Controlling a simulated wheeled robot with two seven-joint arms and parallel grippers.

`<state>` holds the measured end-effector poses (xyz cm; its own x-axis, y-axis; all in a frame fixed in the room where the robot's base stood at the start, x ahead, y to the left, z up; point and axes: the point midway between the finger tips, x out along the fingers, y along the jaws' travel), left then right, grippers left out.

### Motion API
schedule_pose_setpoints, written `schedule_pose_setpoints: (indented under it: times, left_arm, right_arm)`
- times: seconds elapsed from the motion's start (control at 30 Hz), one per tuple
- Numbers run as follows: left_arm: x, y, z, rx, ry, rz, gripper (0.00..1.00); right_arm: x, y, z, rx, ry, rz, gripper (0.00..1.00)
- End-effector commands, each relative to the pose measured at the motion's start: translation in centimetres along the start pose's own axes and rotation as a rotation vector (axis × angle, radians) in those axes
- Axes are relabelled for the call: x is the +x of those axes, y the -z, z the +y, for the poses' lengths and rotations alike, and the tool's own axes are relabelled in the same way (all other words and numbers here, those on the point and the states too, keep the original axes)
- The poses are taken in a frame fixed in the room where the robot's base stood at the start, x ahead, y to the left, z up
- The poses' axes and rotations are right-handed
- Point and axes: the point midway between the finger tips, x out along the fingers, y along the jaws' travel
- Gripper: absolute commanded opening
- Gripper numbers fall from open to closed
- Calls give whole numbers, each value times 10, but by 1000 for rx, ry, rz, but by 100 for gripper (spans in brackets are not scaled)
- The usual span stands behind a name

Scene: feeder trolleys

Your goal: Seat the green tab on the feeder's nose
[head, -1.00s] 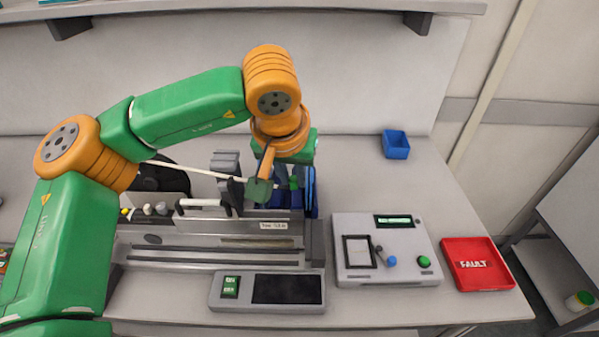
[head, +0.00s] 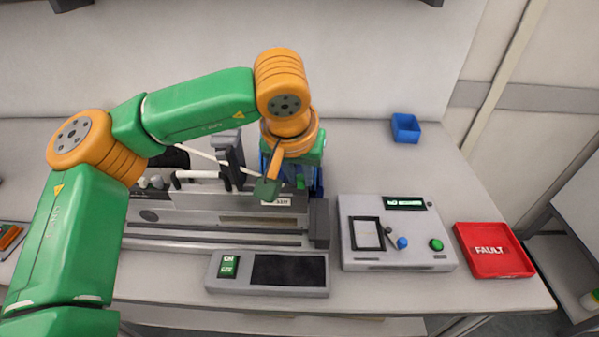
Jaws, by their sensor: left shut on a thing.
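My left gripper (head: 288,182) is over the right end of the feeder, its fingers mostly hidden behind the wrist and a dark green block on it. It is shut on a small green piece (head: 300,181), which seems to be the green tab; only a bit of it shows. The feeder (head: 195,198) is a long grey body with a white label near its right end. Its nose, near the blue parts at that end, is largely covered by my gripper, so I cannot tell whether the tab touches it. My right gripper is not in view.
A grey panel with a dark screen (head: 290,270) lies in front of the feeder. A grey tester box (head: 395,255) with a green button stands to the right, then a red FAULT tray (head: 515,266). A small blue bin (head: 406,128) is at the back. The table between bin and tester is clear.

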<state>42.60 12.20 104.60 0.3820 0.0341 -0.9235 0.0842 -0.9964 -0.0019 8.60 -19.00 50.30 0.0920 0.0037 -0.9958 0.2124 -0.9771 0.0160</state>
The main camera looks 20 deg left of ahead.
Motion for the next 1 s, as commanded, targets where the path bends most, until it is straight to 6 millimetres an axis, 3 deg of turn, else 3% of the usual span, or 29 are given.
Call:
schedule_pose_setpoints:
  times: [0.93, 0.97, 1.0]
  left_arm:
    - [11, -4, 0, 0, 0, 0, 0]
    - [11, -4, 0, 0, 0, 0, 25]
    - [10, -4, 0, 0, 0, 0, 36]
  right_arm:
    - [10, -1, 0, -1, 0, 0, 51]
    - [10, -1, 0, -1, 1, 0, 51]
    - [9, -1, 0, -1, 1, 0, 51]
